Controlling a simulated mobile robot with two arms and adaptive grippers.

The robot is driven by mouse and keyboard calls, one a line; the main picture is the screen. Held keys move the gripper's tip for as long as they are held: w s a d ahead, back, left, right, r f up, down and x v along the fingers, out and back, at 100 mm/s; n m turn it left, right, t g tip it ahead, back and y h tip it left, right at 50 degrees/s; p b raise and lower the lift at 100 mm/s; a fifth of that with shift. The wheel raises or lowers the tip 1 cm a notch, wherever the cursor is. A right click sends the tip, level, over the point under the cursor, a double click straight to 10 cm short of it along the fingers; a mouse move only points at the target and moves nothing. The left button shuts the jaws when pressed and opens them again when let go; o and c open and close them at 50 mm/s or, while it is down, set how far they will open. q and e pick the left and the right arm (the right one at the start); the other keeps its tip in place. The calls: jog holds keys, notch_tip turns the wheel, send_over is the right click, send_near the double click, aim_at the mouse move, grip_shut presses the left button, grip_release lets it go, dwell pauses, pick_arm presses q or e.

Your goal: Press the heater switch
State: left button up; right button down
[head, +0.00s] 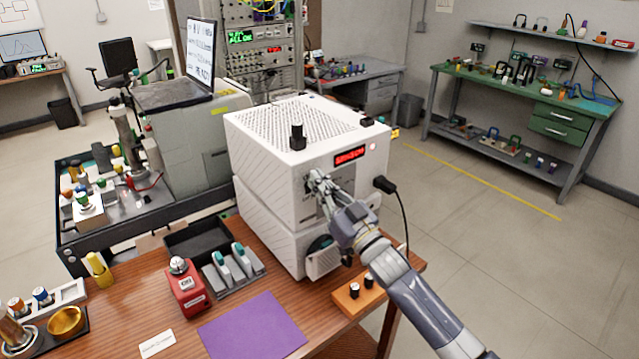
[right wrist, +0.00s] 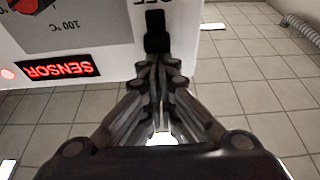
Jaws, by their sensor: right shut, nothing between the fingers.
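The white machine (head: 265,160) stands on the wooden table, with a red lit display (head: 350,156) on its front. My right gripper (head: 318,186) is in front of that front face; it is shut and empty. In the right wrist view, the white panel is upside down, with the display reading SENSOR (right wrist: 62,70) and a dial marked 100 °C. A black switch-like part (right wrist: 156,35) sits by lettering partly cut off at the top. My right fingertips (right wrist: 158,66) are right by this part; I cannot tell whether they touch it. My left gripper is not in view.
A black plug (head: 384,185) with a hanging cable sticks out right of my right gripper. The table (head: 130,300) holds a red device (head: 186,288), grey blocks with teal tops and a purple mat (head: 252,326). Open floor lies to the right.

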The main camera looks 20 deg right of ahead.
notch_tip(320, 180, down, 2)
jog(key=shift+f+b, duration=0.25)
jog(key=shift+b, duration=0.25)
jog(key=shift+r+p, duration=0.45)
jog(key=shift+r, duration=0.1)
jog(key=r+p, duration=0.2)
jog(key=r, duration=0.1)
jog(key=shift+w, duration=0.2)
jog(key=b+v, duration=0.2)
jog(key=v, duration=0.8)
jog(key=shift+s+b, duration=0.2)
jog(key=shift+b, duration=0.2)
